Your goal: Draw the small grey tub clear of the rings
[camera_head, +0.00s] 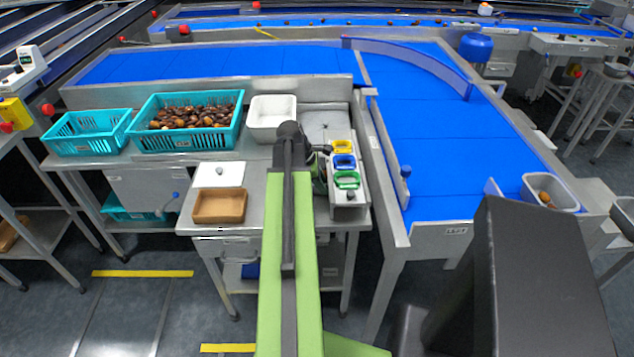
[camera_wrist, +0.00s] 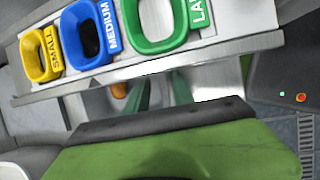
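The sizing rings stand in a row on a grey rail: yellow SMALL (camera_wrist: 40,55), blue MEDIUM (camera_wrist: 92,35) and green LARGE (camera_wrist: 162,20). They also show in the head view as yellow (camera_head: 342,147), blue (camera_head: 344,161) and green (camera_head: 346,180). My gripper (camera_wrist: 160,90) points in below the rail's edge, its two green fingers apart with pale grey surface between them. In the head view it is mostly hidden behind my arm, left of the rings. A brown date (camera_wrist: 119,90) shows just left of the fingers. I cannot make out the small grey tub's outline; the rail hides that area.

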